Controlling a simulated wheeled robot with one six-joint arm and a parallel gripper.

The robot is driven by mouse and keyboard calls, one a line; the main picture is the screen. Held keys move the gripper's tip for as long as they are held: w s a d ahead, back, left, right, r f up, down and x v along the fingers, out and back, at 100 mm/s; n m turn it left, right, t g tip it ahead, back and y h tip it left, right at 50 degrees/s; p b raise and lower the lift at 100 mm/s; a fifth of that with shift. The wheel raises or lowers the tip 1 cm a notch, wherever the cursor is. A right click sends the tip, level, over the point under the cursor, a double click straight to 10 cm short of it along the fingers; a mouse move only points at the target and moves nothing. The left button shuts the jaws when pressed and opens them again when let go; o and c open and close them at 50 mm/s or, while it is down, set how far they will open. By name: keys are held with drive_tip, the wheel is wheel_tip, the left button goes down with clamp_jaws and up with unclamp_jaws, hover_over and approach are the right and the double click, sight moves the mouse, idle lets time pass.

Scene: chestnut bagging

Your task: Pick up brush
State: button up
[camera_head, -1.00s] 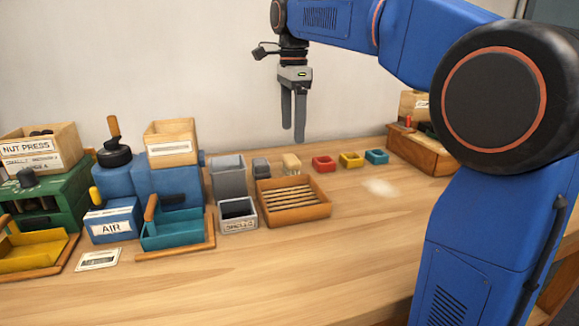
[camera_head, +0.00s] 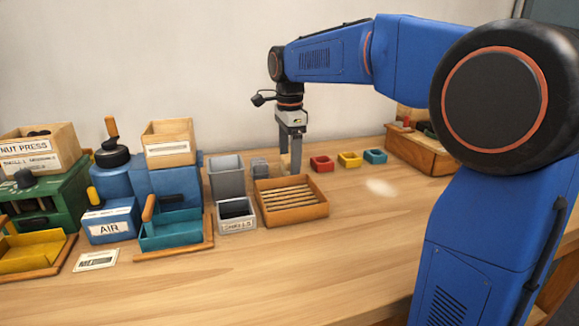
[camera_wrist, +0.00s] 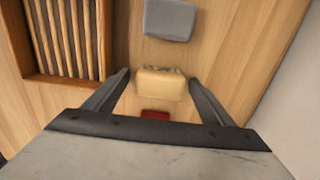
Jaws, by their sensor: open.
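The brush (camera_wrist: 160,84) is a small cream block with a ragged bristle edge, seen in the wrist view. My gripper (camera_wrist: 160,82) is open, with one finger on each side of the brush and a gap showing beside each finger. In the head view my gripper (camera_head: 292,170) points straight down behind the slatted wooden tray. The brush is mostly hidden behind the fingers there.
A grey block (camera_wrist: 170,20) and the slatted tray (camera_head: 268,218) stand close by. Red (camera_head: 321,163), yellow (camera_head: 349,159) and teal (camera_head: 375,156) small bins sit to the right. A grey bin (camera_head: 226,180) stands left. The front table is clear.

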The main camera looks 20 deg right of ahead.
sight(289, 158)
drive_tip(key=c, duration=1.2)
drive_tip(key=shift+o, duration=0.2)
wheel_tip(289, 158, up, 10)
drive_tip(key=shift+r, duration=0.1)
